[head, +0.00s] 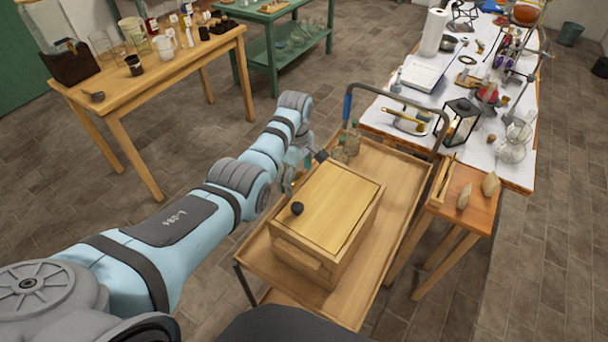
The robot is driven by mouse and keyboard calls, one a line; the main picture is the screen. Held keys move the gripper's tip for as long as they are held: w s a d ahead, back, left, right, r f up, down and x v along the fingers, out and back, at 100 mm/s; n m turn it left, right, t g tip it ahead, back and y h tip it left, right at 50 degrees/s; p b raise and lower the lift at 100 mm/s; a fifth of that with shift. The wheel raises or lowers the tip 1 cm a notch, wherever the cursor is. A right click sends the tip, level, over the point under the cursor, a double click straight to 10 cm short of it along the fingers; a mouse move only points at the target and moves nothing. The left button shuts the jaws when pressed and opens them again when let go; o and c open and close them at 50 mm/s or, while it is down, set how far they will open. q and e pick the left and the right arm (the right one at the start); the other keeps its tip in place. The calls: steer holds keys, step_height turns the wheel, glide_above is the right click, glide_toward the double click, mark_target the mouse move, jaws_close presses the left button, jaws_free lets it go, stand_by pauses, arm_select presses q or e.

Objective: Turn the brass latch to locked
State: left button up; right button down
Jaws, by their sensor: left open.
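A wooden box (335,205) with a flat lid sits on the wooden cart (395,190). A round black knob (297,208) is at the lid's near left corner. I cannot make out a brass latch; it may be hidden or too small to tell. My left arm reaches in from the lower left. My left gripper (303,170) is open, beside the far left corner of the box, partly hidden by my own wrist. I cannot tell whether it touches the box. My right gripper is out of view.
Glass bottles (348,145) stand on the cart behind the box, close to my left gripper. The cart's handle (400,98) rises at the back. A crowded white-topped bench (425,75) and small side table (470,198) stand right. A wooden table (160,75) stands left.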

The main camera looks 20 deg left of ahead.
arm_select(q)
steer(key=shift+s+r, duration=0.15)
steer(key=shift+s, duration=0.1)
steer(key=shift+c, duration=0.2)
steer(key=c, duration=1.1)
steer(key=shift+s, duration=0.1)
